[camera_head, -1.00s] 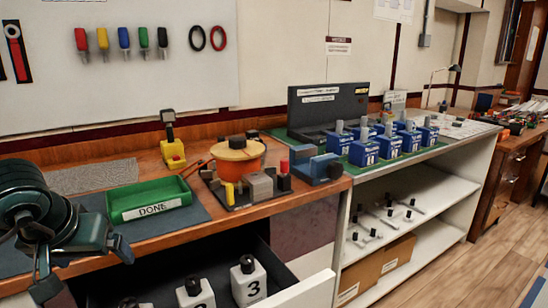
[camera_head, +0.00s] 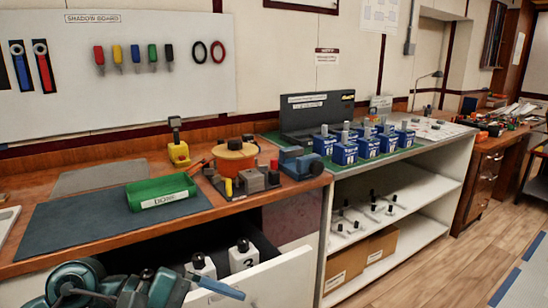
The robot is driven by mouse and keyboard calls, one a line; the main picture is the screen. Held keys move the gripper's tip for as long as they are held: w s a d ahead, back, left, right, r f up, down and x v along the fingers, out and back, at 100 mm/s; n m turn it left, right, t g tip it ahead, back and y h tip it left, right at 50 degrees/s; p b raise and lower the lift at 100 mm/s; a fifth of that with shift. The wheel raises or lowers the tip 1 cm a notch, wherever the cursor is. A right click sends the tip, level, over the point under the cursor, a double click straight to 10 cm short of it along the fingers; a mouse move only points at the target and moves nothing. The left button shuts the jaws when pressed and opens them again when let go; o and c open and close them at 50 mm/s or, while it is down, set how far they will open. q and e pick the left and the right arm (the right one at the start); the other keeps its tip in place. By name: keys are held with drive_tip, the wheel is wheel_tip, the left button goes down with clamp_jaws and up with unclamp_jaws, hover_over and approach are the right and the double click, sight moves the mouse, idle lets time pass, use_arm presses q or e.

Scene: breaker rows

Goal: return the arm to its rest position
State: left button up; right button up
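My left arm is low at the bottom left of the head view, in front of the open drawer. A blue finger-like tip of my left gripper (camera_head: 220,288) points right over the drawer front. The rest of that gripper is cut off by the lower edge, so its opening cannot be judged. I see nothing held in the visible part. My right arm and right gripper are out of view.
The open drawer (camera_head: 262,276) holds white bottles with black caps and juts out below the bench. A green DONE tray (camera_head: 160,193) sits on a dark mat (camera_head: 85,222). Blue breaker blocks (camera_head: 345,153) stand in rows on the right counter.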

use_arm(q)
wheel_tip(320, 180, up, 8)
drive_tip(key=w+d+n+t+h+p, duration=0.2)
drive_tip(key=n+t+h+p, duration=0.6)
drive_tip(key=n, duration=1.6)
drive_tip(key=a+f+n+t+y, duration=0.2)
drive_tip(key=f+n+y, duration=0.25)
drive_tip(key=n, duration=0.45)
drive_tip(key=a+f+n+t+y+p, duration=0.1)
drive_tip(key=a+f+n+t+y, duration=0.3)
drive_tip(key=n, duration=0.5)
drive_tip(key=a+f+n+t+y, duration=0.1)
drive_tip(key=f+n+y, duration=0.4)
drive_tip(key=n, duration=0.4)
drive_tip(key=s+f+n+g+y+p, duration=0.1)
drive_tip(key=s+f+n+g+y, duration=0.2)
drive_tip(key=s+f+n, duration=0.6)
drive_tip(key=shift+s+a+f+g+p, duration=0.2)
drive_tip(key=shift+f+g+p, duration=0.2)
drive_tip(key=shift+g, duration=0.7)
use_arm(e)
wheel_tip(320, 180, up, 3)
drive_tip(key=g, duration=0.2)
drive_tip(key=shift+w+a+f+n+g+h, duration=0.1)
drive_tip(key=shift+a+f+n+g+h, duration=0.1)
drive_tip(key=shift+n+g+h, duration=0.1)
use_arm(q)
drive_tip(key=shift+w+r+y, duration=0.1)
drive_tip(key=shift+y, duration=0.15)
